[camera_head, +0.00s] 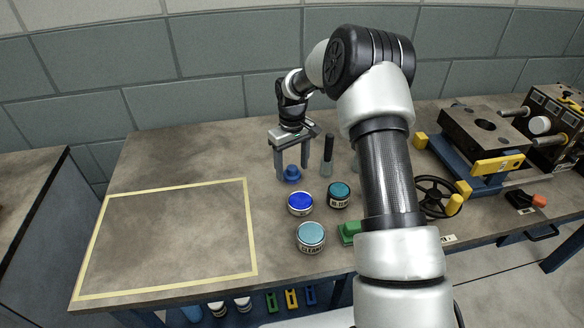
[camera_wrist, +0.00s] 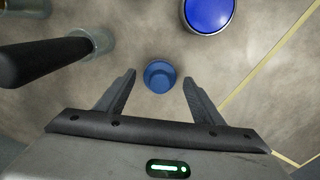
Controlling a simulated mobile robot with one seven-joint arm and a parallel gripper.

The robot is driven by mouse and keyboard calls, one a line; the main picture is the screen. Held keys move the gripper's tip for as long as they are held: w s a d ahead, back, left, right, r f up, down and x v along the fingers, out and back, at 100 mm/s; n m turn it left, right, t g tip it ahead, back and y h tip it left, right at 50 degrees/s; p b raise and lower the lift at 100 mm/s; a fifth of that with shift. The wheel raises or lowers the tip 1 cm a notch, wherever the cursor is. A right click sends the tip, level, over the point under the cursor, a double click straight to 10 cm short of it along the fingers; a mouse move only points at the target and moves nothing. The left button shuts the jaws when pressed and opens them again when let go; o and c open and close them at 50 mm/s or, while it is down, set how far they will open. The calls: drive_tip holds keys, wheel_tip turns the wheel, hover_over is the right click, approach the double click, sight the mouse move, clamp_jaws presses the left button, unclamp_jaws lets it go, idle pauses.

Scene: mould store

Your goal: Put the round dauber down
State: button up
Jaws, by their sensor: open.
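A small blue round piece (camera_head: 292,173), which looks like the round dauber, stands on the table. My gripper (camera_head: 304,172) points down over it with its fingers spread. In the wrist view the blue piece (camera_wrist: 160,76) shows between the two fingertips of my gripper (camera_wrist: 159,80), with a clear gap on both sides. The gripper is open and holds nothing.
A black-handled tool (camera_head: 328,148) stands upright in a clear jar close to the right finger. Tins with blue (camera_head: 300,200) and teal tops (camera_head: 311,234) stand in front. A yellow-taped rectangle (camera_head: 250,225) at left is empty. A press-like machine (camera_head: 480,135) stands at right.

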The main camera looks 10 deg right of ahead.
wheel_tip(320, 180, up, 12)
drive_tip(key=p, duration=0.2)
wheel_tip(320, 180, up, 11)
drive_tip(key=t, duration=0.1)
hover_over(292, 168)
drive_tip(key=s, duration=0.6)
drive_tip(key=s+r+m+t, duration=0.2)
drive_tip(key=s+r, duration=0.3)
drive_tip(key=s, duration=0.5)
drive_tip(key=s+r+m+t, duration=0.1)
drive_tip(key=s+r, duration=0.4)
drive_tip(key=s, duration=0.4)
drive_tip(key=shift+s+f+m+p, duration=0.7)
drive_tip(key=shift+s+f, duration=1)
drive_tip(key=shift+s, duration=3.05)
wheel_tip(292, 168, up, 19)
drive_tip(key=t+p, duration=0.1)
drive_tip(key=p, duration=1.5)
drive_tip(key=shift+s+f+t, duration=0.15)
drive_tip(key=shift+f+t, duration=0.05)
drive_tip(key=shift+t, duration=0.1)
